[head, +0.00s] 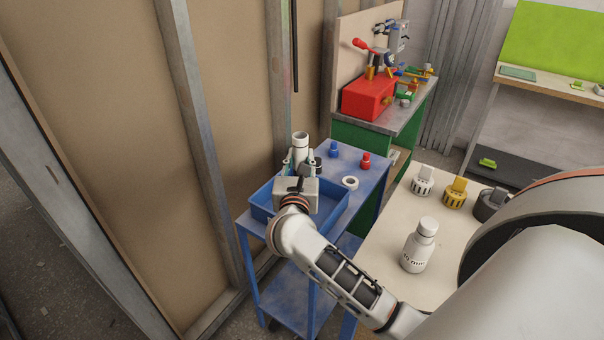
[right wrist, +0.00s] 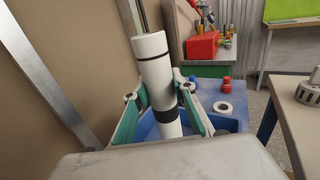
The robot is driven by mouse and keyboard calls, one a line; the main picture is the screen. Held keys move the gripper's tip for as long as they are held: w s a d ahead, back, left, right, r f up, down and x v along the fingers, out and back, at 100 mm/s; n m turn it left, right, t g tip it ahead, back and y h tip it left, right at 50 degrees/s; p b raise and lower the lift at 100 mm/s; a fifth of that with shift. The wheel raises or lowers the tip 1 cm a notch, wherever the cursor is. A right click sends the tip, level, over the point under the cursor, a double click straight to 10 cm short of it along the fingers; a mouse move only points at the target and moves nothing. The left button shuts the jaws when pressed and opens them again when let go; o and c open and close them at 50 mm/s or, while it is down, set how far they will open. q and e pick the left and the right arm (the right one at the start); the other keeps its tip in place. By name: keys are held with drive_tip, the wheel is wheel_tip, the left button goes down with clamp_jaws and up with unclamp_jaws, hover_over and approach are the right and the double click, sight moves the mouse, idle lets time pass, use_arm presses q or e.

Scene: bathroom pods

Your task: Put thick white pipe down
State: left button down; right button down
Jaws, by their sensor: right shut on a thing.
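The thick white pipe (head: 300,143) stands roughly upright over the back of the blue tray in the head view. In the right wrist view the white pipe (right wrist: 154,62) has dark bands and leans slightly. My right gripper (head: 300,165) is shut on it, with one finger on each side; the fingers also show in the right wrist view (right wrist: 158,97). The blue tray (head: 330,222) lies on the blue cart (head: 362,170). The pipe's lower end is hidden, so I cannot tell whether it touches the tray. My left gripper is not in view.
On the cart, right of the tray, are a blue fitting (head: 333,150), a red fitting (head: 365,161) and a white ring (head: 350,182). A wooden table (head: 385,235) with a white bottle (head: 420,246) stands at right. A panelled wall (head: 235,90) runs close along the left.

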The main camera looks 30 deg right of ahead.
drive_tip(key=shift+f, duration=1.95)
drive_tip(key=shift+f+b, duration=0.2)
drive_tip(key=shift+b, duration=0.1)
drive_tip(key=c, duration=1.7)
unclamp_jaws()
drive_tip(key=shift+r, duration=0.1)
drive_tip(key=b+v, duration=0.1)
drive_tip(key=v, duration=1.1)
drive_tip(key=shift+r, duration=0.15)
